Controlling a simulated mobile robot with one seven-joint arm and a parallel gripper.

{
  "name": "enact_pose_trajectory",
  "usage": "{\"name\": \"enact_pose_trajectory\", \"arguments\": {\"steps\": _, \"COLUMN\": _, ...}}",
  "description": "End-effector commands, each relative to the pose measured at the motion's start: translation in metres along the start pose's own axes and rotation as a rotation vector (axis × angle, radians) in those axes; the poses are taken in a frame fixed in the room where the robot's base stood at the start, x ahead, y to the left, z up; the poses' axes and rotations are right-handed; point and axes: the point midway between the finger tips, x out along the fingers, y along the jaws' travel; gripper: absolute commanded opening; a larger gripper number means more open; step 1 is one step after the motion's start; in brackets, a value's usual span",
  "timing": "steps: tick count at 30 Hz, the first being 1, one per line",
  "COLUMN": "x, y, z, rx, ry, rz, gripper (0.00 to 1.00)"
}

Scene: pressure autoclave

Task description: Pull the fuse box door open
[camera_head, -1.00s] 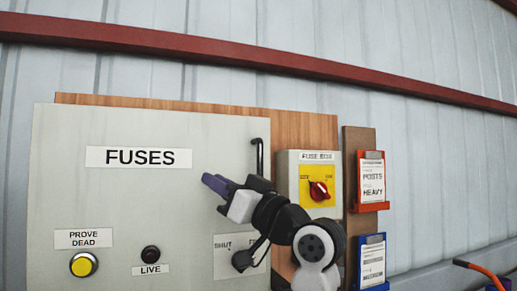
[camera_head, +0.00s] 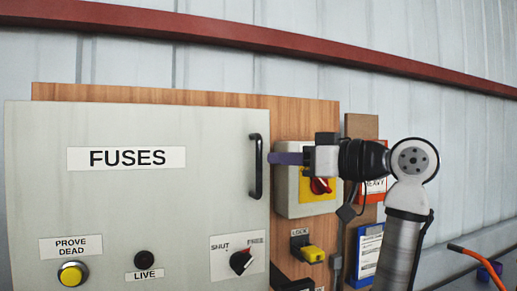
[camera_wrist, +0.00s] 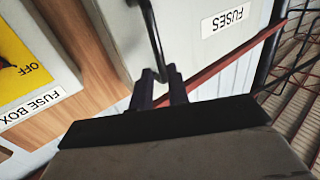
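The fuse box door (camera_head: 130,215) is a pale grey panel labelled FUSES and looks shut. Its black upright bar handle (camera_head: 257,166) is near the right edge. My gripper (camera_head: 272,158) comes from the right, its purple fingers level with the upper half of the handle and their tips just beside it. In the wrist view, my gripper (camera_wrist: 160,78) has its two dark fingers apart. The handle (camera_wrist: 154,35) runs down to the gap between the fingertips. I cannot tell whether they touch it. The door (camera_wrist: 190,55) shows behind.
A grey isolator box with a red knob on yellow (camera_head: 319,186) is behind my gripper, close to the right. Below are a yellow lock (camera_head: 312,254) and a SHUT/FREE knob (camera_head: 241,261) on the door. A blue document holder (camera_head: 368,255) hangs at right.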

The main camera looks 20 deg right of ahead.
Motion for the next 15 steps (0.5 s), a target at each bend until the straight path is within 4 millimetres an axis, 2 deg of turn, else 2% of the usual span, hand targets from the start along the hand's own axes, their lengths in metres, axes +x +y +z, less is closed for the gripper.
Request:
{"name": "enact_pose_trajectory", "arguments": {"steps": 1, "x": 0.012, "y": -0.001, "z": -0.003, "rx": 0.000, "ry": -0.001, "rz": -0.003, "gripper": 0.17}}
{"name": "enact_pose_trajectory", "arguments": {"steps": 6, "x": 0.040, "y": -0.001, "z": -0.003, "rx": 0.001, "ry": 0.000, "rz": -0.002, "gripper": 0.17}}
{"name": "enact_pose_trajectory", "arguments": {"steps": 10, "x": 0.053, "y": 0.000, "z": -0.001, "rx": 0.001, "ry": 0.000, "rz": 0.000, "gripper": 0.17}}
{"name": "enact_pose_trajectory", "arguments": {"steps": 15, "x": 0.059, "y": 0.000, "z": 0.000, "rx": 0.001, "ry": 0.001, "rz": 0.001, "gripper": 0.17}}
